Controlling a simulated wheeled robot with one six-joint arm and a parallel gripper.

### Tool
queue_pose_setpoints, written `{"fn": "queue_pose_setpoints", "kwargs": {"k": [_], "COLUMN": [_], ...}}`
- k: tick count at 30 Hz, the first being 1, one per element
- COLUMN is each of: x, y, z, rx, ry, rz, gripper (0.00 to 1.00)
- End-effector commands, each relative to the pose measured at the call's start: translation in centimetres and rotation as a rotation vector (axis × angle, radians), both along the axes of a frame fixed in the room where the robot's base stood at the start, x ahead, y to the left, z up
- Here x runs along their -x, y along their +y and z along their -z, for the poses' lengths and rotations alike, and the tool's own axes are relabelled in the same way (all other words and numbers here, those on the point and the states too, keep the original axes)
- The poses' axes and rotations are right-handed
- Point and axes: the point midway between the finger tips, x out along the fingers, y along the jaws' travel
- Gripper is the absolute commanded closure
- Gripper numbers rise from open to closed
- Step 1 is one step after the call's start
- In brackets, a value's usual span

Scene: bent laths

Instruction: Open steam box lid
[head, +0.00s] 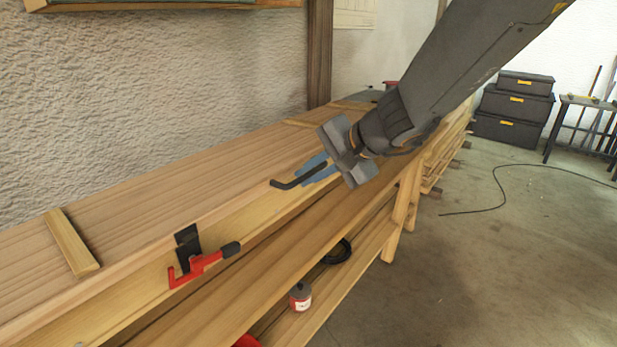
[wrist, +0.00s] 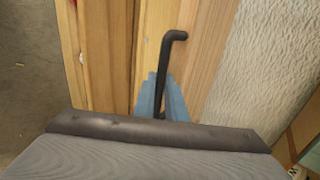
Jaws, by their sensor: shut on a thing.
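The steam box is a long wooden box with a plank lid (head: 150,205) on top, and the lid lies flat in the head view. A black bent handle (head: 290,184) sticks out at the lid's front edge. My gripper (head: 314,170), with blue fingers, is shut on this handle. In the wrist view the handle (wrist: 164,65) runs up from between the blue fingers (wrist: 161,100) and hooks to the right at its end. A red clamp (head: 200,262) with a black grip sits on the box's front near a black latch or hinge plate (head: 187,240).
A wooden shelf (head: 230,315) below holds a red-and-white can (head: 300,296) and a black coil (head: 338,251). A rough wall (head: 150,90) stands behind the box. Dark cases (head: 513,110) stand far right. The concrete floor (head: 480,270) at right is mostly clear, with a thin cable.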

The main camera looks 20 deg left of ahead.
Motion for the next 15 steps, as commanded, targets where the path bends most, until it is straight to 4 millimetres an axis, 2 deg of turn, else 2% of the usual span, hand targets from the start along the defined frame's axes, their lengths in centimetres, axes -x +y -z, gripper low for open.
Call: {"fn": "queue_pose_setpoints", "kwargs": {"k": [1,9,15], "x": [-0.1,-0.3,-0.4], "y": [0.1,0.6,0.7], "z": [-1.4,-5.1,-5.9], "rx": [-0.002,-0.004,-0.002], "ry": [-0.005,-0.004,-0.004], "rz": [0.002,0.002,0.002], "gripper": [1.00,1.00,1.00]}}
